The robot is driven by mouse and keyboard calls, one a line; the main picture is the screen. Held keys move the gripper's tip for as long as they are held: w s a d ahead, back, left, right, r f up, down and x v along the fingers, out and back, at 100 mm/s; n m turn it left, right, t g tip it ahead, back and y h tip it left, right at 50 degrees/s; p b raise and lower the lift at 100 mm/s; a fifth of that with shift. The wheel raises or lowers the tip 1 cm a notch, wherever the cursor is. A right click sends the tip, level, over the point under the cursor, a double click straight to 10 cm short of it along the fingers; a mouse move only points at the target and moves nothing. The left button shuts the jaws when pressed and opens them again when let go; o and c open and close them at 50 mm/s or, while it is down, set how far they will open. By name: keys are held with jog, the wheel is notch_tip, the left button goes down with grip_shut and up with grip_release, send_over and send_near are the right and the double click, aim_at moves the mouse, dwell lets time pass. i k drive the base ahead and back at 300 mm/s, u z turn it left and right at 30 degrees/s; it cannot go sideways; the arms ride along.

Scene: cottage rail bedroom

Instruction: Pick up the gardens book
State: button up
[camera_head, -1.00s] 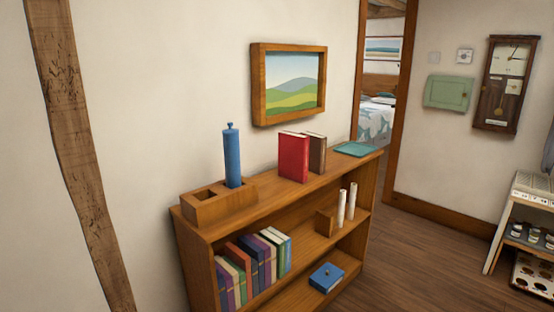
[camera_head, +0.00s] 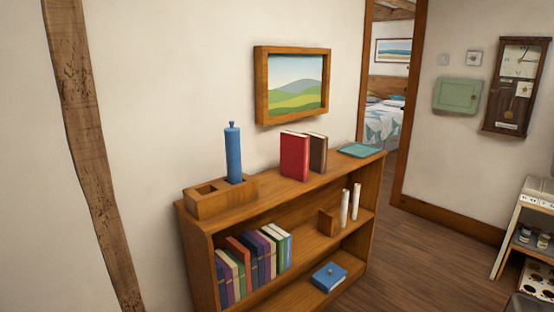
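No title is readable, so I cannot tell which book is the gardens book. On top of the wooden bookcase (camera_head: 275,202), a red book (camera_head: 294,157) and a brown book (camera_head: 318,154) stand upright side by side. Several more books (camera_head: 254,262) stand in a row on the shelf below, with purple, cream, green, red, navy and light blue spines. My gripper is not in view.
A wooden holder (camera_head: 222,200) with a blue cylinder (camera_head: 233,153) stands left on the bookcase top; a teal tray (camera_head: 360,150) lies right. The floor (camera_head: 410,260) to the right is clear.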

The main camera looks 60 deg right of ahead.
aim_at(294, 147)
jog(key=u, duration=0.5)
jog(key=k, duration=1.65)
jog(key=z, duration=1.1)
jog(key=i, duration=0.9)
jog(key=u, duration=0.15)
